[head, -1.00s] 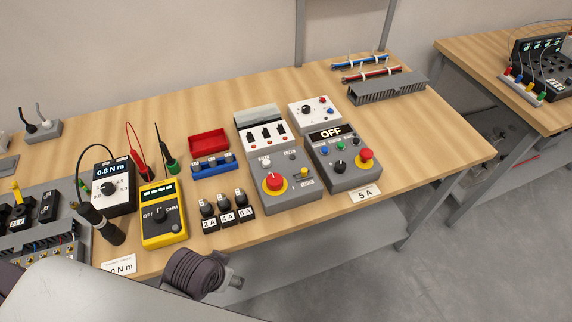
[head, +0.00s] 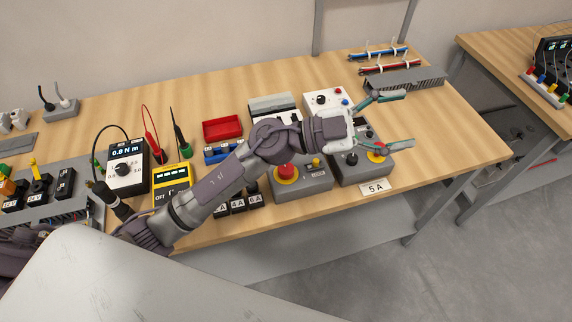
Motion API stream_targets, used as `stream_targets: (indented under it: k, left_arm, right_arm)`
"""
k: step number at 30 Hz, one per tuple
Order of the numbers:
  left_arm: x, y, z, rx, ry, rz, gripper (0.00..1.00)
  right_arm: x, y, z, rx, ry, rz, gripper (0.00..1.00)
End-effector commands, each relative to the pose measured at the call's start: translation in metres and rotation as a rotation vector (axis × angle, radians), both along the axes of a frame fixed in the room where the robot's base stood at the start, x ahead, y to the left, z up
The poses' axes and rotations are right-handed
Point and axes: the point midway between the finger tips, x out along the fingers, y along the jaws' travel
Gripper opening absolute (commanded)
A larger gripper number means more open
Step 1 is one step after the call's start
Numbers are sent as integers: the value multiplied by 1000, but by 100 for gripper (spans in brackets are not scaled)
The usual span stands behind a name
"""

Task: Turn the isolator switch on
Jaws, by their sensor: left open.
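A red rotary knob on a yellow disc (head: 286,172), which looks like the isolator switch, is on the grey box (head: 308,185) at the front middle of the bench. Part of it is hidden by my left arm, and its setting is not clear. My left gripper (head: 406,119) is open and empty, with its fingers spread and pointing right. It is above the control box (head: 364,174) to the right of the switch box. It hides that box's display. A red button on yellow (head: 379,152) shows just under the lower finger. My right gripper is not in view.
A "5 A" card (head: 374,188) lies at the bench's front edge. Black blocks (head: 238,205) stand left of the switch box. A red tray (head: 222,128) and a grey cable duct (head: 405,80) are farther back. The right end of the bench (head: 460,125) is clear.

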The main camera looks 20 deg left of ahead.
Motion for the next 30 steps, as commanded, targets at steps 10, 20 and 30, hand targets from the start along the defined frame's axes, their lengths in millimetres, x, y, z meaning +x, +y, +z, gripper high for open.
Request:
stream_targets:
  k: [10, 20, 30]
  left_arm:
    - [-1, 46, -132, 1084, 202, -329, 70]
    - [45, 190, -140, 1719, 595, 36, 70]
    - [46, 201, -169, 1760, 637, 73, 70]
  right_arm:
    - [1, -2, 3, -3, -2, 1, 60]
    - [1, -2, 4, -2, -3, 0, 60]
    - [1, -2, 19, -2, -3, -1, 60]
